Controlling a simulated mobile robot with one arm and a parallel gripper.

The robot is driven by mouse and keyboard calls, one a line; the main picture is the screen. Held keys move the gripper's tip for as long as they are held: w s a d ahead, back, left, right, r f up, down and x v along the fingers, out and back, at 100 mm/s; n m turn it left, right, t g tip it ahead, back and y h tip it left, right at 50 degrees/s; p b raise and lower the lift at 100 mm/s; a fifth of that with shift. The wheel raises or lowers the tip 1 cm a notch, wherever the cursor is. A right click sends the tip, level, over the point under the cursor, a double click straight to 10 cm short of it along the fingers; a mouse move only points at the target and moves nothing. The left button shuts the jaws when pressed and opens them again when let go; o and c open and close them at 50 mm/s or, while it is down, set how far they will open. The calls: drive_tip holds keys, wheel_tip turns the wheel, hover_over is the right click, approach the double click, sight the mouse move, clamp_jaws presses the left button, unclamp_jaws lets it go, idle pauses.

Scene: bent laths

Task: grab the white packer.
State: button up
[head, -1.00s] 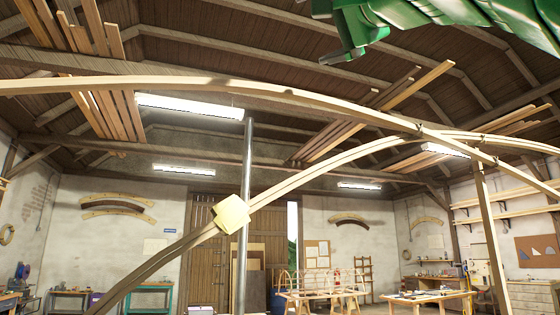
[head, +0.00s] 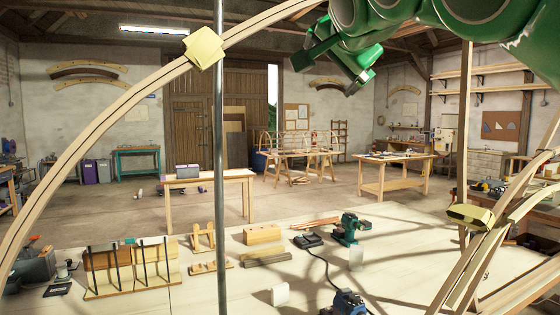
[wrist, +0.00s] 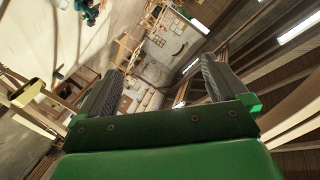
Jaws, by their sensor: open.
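A small white block (head: 280,294) stands on the pale bench top (head: 215,292) near the front middle of the head view. My gripper (head: 332,68) is green, open and empty. It hangs in the air at the top of the head view, well above the bench and apart from both blocks. In the wrist view my gripper's two dark fingers (wrist: 162,68) are spread wide with nothing between them.
Bent laths arch across the left, with a yellow block (head: 204,47) at a metal post (head: 219,150). More laths with a clamp block (head: 470,215) stand at right. Green tools (head: 350,229), a wooden block (head: 262,234) and a clamp rack (head: 130,268) occupy the bench.

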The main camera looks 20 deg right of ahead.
drive_tip(key=w+a+f+n+h, duration=0.1)
drive_tip(key=w+a+f+n, duration=0.15)
drive_tip(key=w, duration=0.85)
drive_tip(key=n+y, duration=0.5)
drive_tip(key=n, duration=0.6)
hover_over(282, 288)
drive_tip(key=s+a, duration=0.3)
drive_tip(key=s, duration=0.1)
wheel_tip(282, 288, down, 39)
drive_tip(key=d+f+y, duration=0.1)
drive_tip(key=f, duration=0.8)
drive_tip(key=s+d+f+n+y, duration=0.1)
drive_tip(key=f, duration=0.8)
drive_tip(key=d+f+y, duration=0.1)
drive_tip(key=f, duration=0.8)
drive_tip(key=shift+s+d+f+n+g, duration=0.1)
drive_tip(key=shift+s+d+n+g, duration=0.2)
drive_tip(key=shift+g, duration=0.1)
drive_tip(key=shift+x, duration=3.65)
